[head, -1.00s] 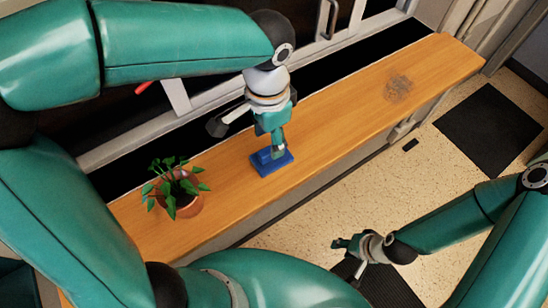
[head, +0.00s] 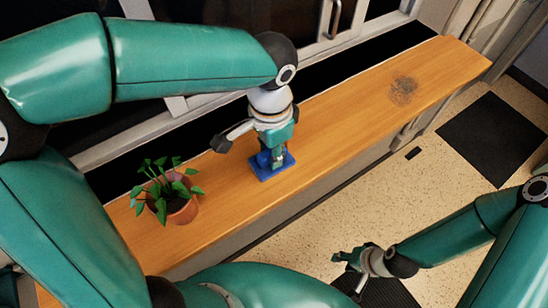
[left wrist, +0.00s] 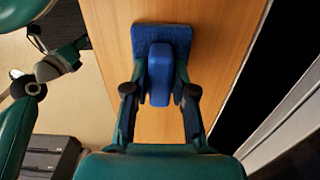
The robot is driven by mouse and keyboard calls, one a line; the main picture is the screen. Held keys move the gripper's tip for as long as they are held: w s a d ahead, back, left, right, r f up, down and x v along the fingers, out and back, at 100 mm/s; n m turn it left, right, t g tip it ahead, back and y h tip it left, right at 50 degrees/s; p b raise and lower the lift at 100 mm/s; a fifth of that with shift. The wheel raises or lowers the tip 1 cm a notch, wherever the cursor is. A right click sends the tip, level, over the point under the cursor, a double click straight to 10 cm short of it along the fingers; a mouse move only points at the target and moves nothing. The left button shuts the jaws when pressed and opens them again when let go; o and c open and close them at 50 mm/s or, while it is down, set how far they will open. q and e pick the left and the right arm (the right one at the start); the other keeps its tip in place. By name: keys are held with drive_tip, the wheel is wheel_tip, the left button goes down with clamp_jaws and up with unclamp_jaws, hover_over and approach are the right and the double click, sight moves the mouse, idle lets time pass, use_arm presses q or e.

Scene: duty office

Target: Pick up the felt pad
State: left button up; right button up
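The felt pad (head: 286,159) is a blue flat block with a raised blue grip. It lies on the wooden counter below my left gripper (head: 270,162). In the left wrist view the pad's flat base (left wrist: 178,40) and its raised grip (left wrist: 160,78) show clearly. My left gripper (left wrist: 160,72) points down with its fingers apart, one on each side of the raised grip; contact is not clear. In the head view the gripper hides part of the pad. My right gripper (head: 352,262) is away over the floor, its fingers apart and empty.
A potted plant (head: 172,205) stands on the counter (head: 335,125) left of the pad. A dark scribbled patch (head: 403,90) marks the counter's right part. The counter between is clear. A window frame with handles runs behind; dark mats (head: 495,138) lie on the floor.

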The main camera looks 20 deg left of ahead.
use_arm(q)
clamp_jaws()
drive_tip(key=shift+r, duration=0.1)
wheel_tip(320, 180, up, 20)
drive_tip(key=p, duration=0.1)
idle(0.5)
drive_tip(key=shift+o, duration=0.2)
unclamp_jaws()
clamp_jaws()
